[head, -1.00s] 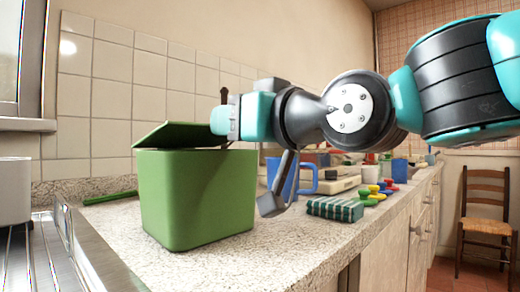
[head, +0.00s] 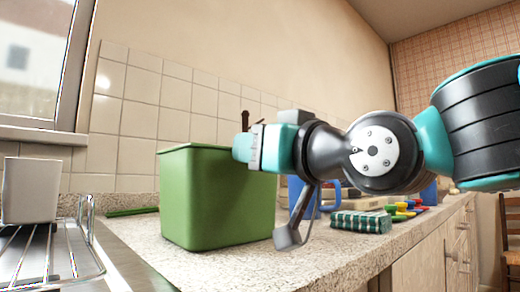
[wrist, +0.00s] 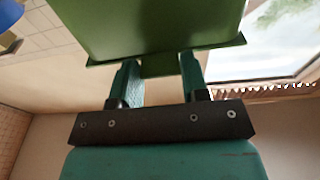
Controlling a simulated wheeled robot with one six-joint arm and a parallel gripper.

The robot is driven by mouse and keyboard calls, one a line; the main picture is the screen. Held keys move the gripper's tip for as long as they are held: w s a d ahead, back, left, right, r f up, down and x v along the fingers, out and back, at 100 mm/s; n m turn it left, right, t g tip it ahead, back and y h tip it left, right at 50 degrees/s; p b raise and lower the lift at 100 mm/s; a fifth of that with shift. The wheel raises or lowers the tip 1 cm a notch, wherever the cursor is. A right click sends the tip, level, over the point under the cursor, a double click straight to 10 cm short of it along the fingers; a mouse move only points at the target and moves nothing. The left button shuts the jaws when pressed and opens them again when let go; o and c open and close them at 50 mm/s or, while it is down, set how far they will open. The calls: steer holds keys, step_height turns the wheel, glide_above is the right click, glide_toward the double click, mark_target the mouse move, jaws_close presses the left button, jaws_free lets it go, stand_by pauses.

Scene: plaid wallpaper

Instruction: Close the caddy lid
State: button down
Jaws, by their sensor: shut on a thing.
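The green caddy (head: 215,205) stands upright on the speckled counter in the head view. Its lid (head: 190,147) now lies about level along the top rim and shows only as a thin edge. My gripper (head: 240,147) is at the caddy's upper right edge, partly hidden behind its own body. In the wrist view my gripper (wrist: 158,75) has a finger on each side of a small green tab (wrist: 156,66) at the rim, which seems to belong to the lid. The caddy's green wall (wrist: 150,22) fills the upper middle there.
A sink rack (head: 50,250) with a white container (head: 31,190) is at the left. Tiled wall stands behind. The counter front is clear.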

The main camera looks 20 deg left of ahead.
steer(key=c, duration=0.6)
jaws_free()
steer(key=shift+w+a+f, duration=0.1)
steer(key=shift+f, duration=0.25)
steer(key=shift+r, duration=0.1)
steer(key=p+v, duration=1.1)
steer(key=v, duration=0.6)
steer(key=shift+r+p, duration=0.2)
steer(key=shift+p, duration=0.15)
